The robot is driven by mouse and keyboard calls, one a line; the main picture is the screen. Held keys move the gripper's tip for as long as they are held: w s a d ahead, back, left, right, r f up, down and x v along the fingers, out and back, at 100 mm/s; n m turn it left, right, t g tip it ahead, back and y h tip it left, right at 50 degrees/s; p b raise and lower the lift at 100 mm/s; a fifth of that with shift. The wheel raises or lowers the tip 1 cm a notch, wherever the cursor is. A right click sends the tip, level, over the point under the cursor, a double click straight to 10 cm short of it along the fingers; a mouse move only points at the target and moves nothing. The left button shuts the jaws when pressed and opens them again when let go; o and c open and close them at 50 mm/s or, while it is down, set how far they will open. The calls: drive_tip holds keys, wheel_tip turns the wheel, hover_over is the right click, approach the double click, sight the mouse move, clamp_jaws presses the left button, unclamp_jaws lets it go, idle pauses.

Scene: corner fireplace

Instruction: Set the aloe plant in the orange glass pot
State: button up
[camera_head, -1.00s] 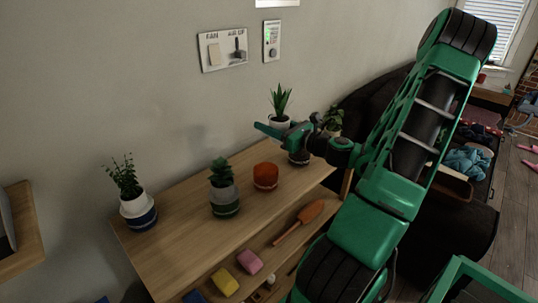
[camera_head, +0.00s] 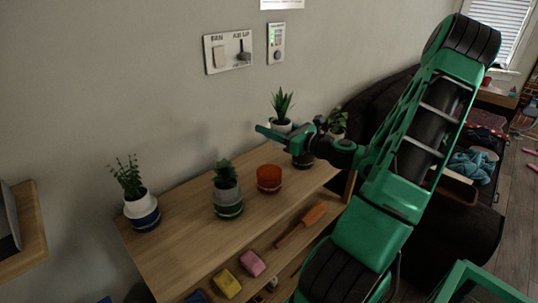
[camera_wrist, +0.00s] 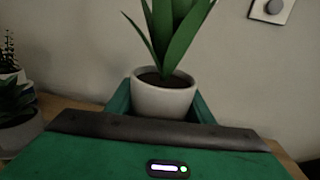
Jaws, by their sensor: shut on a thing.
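The aloe plant (camera_head: 282,103) has long pointed green leaves and a small white pot. My gripper (camera_head: 276,132) is shut on this white pot, with a finger on each side, as the wrist view shows (camera_wrist: 162,108). The aloe stands upright in it. The pot's lower part is hidden behind the gripper. The orange glass pot (camera_head: 269,182) stands on the wooden shelf top, below and a little left of the gripper in the head view. I see nothing standing up out of it. It is not seen in the wrist view.
A succulent in a grey and green pot (camera_head: 228,203) stands left of the orange pot. A plant in a white and blue pot (camera_head: 142,212) is farther left. Another potted plant (camera_head: 337,124) is behind my gripper. The lower shelf holds an orange trowel (camera_head: 302,224) and sponges.

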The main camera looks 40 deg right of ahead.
drive_tip(key=s+a+f+n+g+y, duration=0.1)
drive_tip(key=a+n+g+y, duration=0.1)
drive_tip(key=y, duration=0.1)
drive_tip(key=s+a+f+n+g+y, duration=0.1)
drive_tip(key=a+n+g+y, duration=0.1)
drive_tip(key=a+n+y, duration=0.1)
drive_tip(key=s+a+f+n+g+y, duration=0.1)
drive_tip(key=a+n+g+y, duration=0.1)
drive_tip(key=a+y, duration=0.1)
drive_tip(key=shift+a+f+n+y, duration=0.15)
drive_tip(key=shift+f+n+y, duration=0.15)
drive_tip(key=shift+y, duration=0.2)
drive_tip(key=shift+f, duration=3)
drive_tip(key=shift+f, duration=0.6)
drive_tip(key=o, duration=0.9)
drive_tip(key=v, duration=1.1)
